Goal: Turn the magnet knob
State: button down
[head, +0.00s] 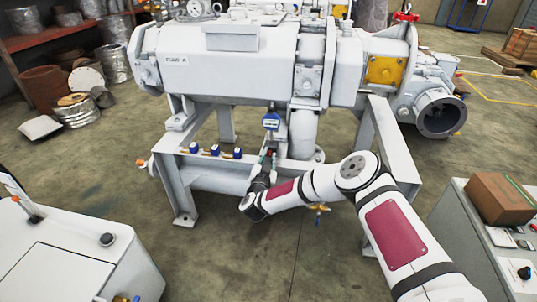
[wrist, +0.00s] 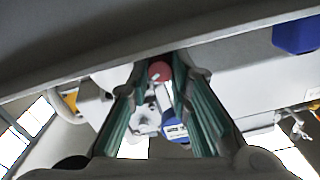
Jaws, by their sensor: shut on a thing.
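In the wrist view, a round red knob (wrist: 159,71), which looks like the magnet knob, sits between the tips of my gripper (wrist: 159,75). The two green-lined fingers are closed in on it from both sides. Behind it is a blue device with a white label (wrist: 175,130). The knob is too small and covered to make out clearly there.
The large white pump (head: 215,65) stands on a grey frame (head: 185,205). Several small blue-topped fittings (head: 215,149) sit on a pipe left of my gripper. A brass valve (head: 318,208) hangs below my arm. A white cabinet (head: 75,255) and a cardboard box (head: 500,197) flank the foreground.

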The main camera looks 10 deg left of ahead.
jog(key=m, duration=0.3)
jog(key=shift+b, duration=0.3)
jog(key=shift+m+b, duration=0.3)
jog(key=shift+m, duration=1)
jog(key=c, duration=1.5)
grip_release()
jog(key=shift+f, duration=0.1)
jog(key=shift+o, duration=0.2)
jog(key=shift+d, duration=0.1)
